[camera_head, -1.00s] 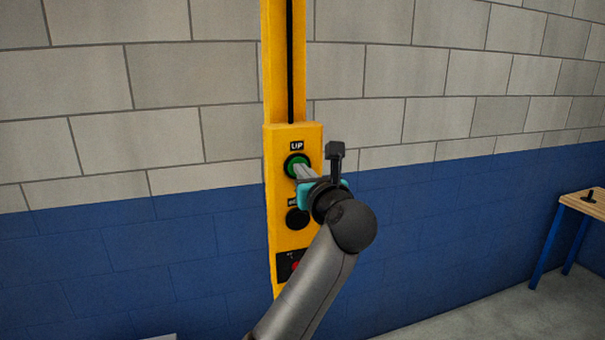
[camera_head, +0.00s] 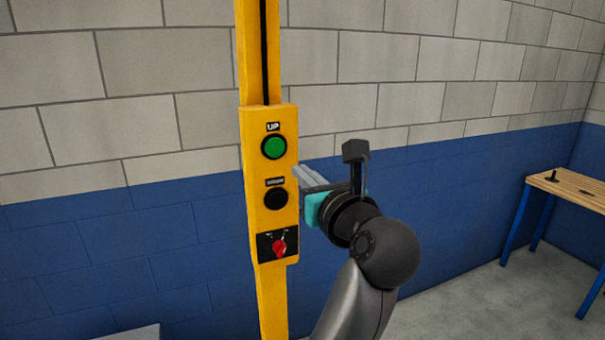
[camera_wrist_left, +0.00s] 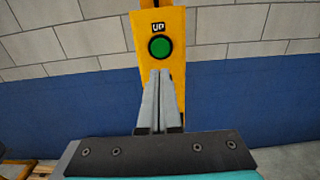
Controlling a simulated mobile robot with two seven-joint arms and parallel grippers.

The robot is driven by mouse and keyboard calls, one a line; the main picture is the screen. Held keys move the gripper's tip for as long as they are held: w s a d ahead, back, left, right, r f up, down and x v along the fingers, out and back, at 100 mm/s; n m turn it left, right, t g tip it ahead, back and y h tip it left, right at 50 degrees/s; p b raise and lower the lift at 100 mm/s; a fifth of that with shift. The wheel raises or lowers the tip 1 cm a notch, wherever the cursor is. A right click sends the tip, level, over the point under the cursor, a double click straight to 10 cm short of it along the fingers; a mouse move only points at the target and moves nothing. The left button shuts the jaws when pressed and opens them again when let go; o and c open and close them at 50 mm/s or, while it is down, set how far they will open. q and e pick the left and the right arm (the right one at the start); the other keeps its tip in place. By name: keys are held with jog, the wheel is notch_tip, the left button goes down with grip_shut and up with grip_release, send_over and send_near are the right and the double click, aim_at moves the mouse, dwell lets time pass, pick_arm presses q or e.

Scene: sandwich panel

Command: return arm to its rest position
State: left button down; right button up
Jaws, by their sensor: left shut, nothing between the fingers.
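My left gripper (camera_head: 299,174) is shut and empty, just right of the yellow control panel (camera_head: 249,155) in the head view, apart from its buttons. The panel has a green UP button (camera_head: 274,147), a black button (camera_head: 276,199) below it and a red switch (camera_head: 279,247) at the bottom. In the left wrist view the shut fingers (camera_wrist_left: 161,75) point toward the panel, with the green button (camera_wrist_left: 160,47) showing above their tips. The lower panel is hidden there behind the fingers. My right gripper is not in view.
The yellow post (camera_head: 259,50) stands before a grey and blue block wall (camera_head: 130,250). A wooden table (camera_head: 570,187) with blue legs stands at the right, with a small dark object (camera_head: 552,176) on it. A pale grey surface (camera_head: 130,333) shows at the bottom left. Floor right of my arm is clear.

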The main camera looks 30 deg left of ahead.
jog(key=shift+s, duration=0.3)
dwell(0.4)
